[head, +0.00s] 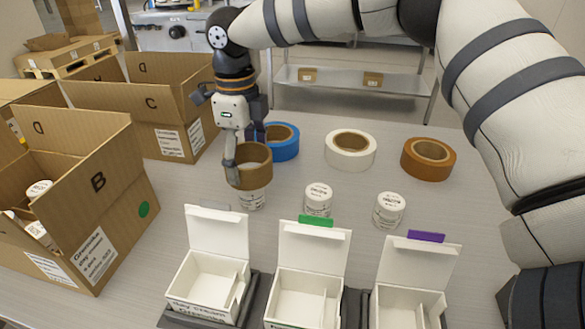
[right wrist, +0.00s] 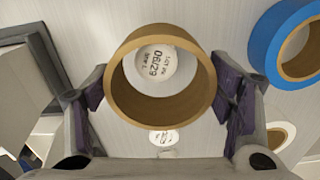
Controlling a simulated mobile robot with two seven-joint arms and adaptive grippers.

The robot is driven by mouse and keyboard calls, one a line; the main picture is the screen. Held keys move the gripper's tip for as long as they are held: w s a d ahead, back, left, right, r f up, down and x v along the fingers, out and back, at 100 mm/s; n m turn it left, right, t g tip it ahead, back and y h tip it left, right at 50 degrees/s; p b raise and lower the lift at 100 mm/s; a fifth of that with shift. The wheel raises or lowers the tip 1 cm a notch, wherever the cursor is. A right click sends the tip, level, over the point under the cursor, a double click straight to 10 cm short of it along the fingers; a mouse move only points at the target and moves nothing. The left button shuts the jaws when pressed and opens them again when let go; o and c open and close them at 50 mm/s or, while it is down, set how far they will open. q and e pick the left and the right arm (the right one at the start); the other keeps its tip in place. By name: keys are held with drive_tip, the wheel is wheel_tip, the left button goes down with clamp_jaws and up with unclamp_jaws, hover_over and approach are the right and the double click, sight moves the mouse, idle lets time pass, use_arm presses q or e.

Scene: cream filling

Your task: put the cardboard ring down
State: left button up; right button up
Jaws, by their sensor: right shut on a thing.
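My right gripper (head: 247,164) is shut on a brown cardboard ring (head: 253,173), with one finger on each side of it. In the right wrist view the ring (right wrist: 121,95) is held level between the two fingers. A white jar (head: 253,200) stands upright under the ring. Its lid (right wrist: 160,66) shows through the ring's opening, toward the far edge. The ring hides the jar's top in the head view; I cannot tell whether it is around the lid or just above it. My left gripper is not in view.
Blue (head: 287,154), white (head: 331,159) and orange-brown (head: 429,172) tape rolls lie behind. Two white jars (head: 318,200) (head: 389,210) stand to the right. Open white boxes (head: 217,232) (head: 312,249) (head: 417,264) line the front. Cardboard boxes (head: 107,187) (head: 163,105) stand left.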

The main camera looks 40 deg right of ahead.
wheel_tip(320, 180, down, 7)
drive_tip(key=shift+r, duration=0.2)
drive_tip(key=shift+s+f, duration=0.1)
drive_tip(key=o, duration=1.1)
drive_tip(key=shift+f, duration=0.1)
wheel_tip(320, 180, up, 12)
drive_tip(key=shift+r, duration=0.2)
